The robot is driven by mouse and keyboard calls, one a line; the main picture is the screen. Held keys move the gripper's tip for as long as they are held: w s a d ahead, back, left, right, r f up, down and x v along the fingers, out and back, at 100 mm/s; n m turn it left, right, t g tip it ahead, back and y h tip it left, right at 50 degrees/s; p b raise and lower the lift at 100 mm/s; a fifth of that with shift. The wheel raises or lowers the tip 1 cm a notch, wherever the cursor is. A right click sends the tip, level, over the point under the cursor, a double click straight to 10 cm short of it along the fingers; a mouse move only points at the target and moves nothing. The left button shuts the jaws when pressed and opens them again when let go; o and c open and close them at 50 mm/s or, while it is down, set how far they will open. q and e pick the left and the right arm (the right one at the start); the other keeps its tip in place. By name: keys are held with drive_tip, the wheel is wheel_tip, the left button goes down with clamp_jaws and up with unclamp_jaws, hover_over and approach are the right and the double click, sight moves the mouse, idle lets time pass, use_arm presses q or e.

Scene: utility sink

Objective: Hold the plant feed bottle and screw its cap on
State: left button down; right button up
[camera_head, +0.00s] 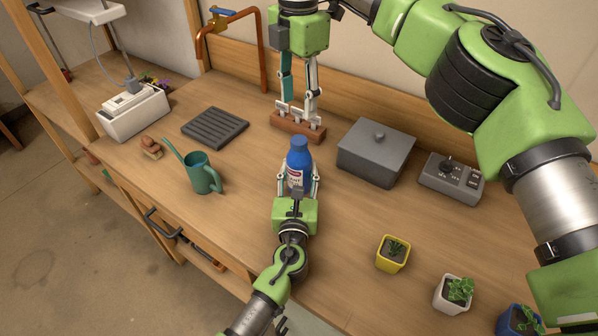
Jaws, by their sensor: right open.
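The plant feed bottle (297,174) is blue with a red and white label and stands upright near the middle of the bench. A blue cap (299,143) shows at its top; I cannot tell how tightly it sits. My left gripper (299,186) comes from the front edge, with a finger on each side of the bottle, closed around its lower body and partly hiding it. My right gripper (297,108) points down behind and above the bottle in the picture. Its fingers are apart, with no cap seen between them.
A brown rack (299,128) stands behind the bottle, overlapped by my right fingers. A grey lidded box (376,153) and a control box (451,179) are to the right. A green watering can (201,173) is left. Potted plants, including a yellow pot (392,254), line the front right.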

idle(0.3)
use_arm(q)
drive_tip(key=c, duration=1.2)
unclamp_jaws()
drive_tip(key=shift+o, duration=0.2)
drive_tip(key=shift+s, duration=0.1)
drive_tip(key=s, duration=1.1)
drive_tip(key=shift+s+a, duration=0.4)
